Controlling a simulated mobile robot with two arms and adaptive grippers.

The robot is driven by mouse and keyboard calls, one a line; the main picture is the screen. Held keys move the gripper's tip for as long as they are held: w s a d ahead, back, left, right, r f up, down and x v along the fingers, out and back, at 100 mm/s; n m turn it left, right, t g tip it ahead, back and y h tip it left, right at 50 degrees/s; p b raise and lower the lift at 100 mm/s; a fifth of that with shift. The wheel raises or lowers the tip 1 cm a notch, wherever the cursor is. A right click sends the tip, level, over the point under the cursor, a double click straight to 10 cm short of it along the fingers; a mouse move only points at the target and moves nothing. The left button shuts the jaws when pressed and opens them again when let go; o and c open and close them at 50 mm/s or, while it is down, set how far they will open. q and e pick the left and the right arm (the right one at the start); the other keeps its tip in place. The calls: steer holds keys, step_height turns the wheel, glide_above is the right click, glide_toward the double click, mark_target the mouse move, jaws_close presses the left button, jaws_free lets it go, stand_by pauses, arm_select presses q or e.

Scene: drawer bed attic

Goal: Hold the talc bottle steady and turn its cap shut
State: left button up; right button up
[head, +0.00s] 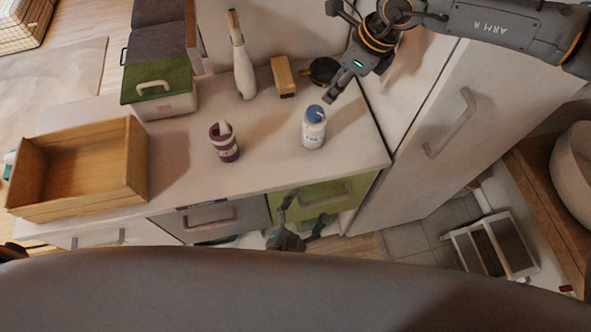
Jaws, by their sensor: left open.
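The white talc bottle (313,135) stands upright on the white counter near its right end. Its blue cap (315,113) sits on top; I cannot tell how tight it is. My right gripper (336,55) is above and behind the bottle, with its fingers spread wide and nothing between them. Its nearer finger is close to the cap in the picture, with no clear contact. My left gripper (301,215) is open and empty below the counter's front edge, in front of the green drawer, apart from the bottle.
A maroon and white striped container (224,143) stands left of the bottle. Behind are a white slim bottle (243,66), a yellow block (283,77) and a dark round item (324,71). A wooden box (138,165) and green-lidded box (168,105) stand left. A tall cabinet (440,130) borders the right.

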mark_target(310, 135)
arm_select(q)
steer(key=w+a+r+n+t+y, duration=0.1)
steer(key=w+a+r+n+t, duration=0.15)
steer(key=w+r+n, duration=0.4)
steer(key=shift+n, duration=0.35)
steer(key=x, duration=0.4)
steer(key=r+x, duration=0.1)
steer(key=x, duration=0.3)
steer(key=r+x, duration=0.1)
steer(key=x, duration=0.3)
steer(key=shift+w+a, duration=0.3)
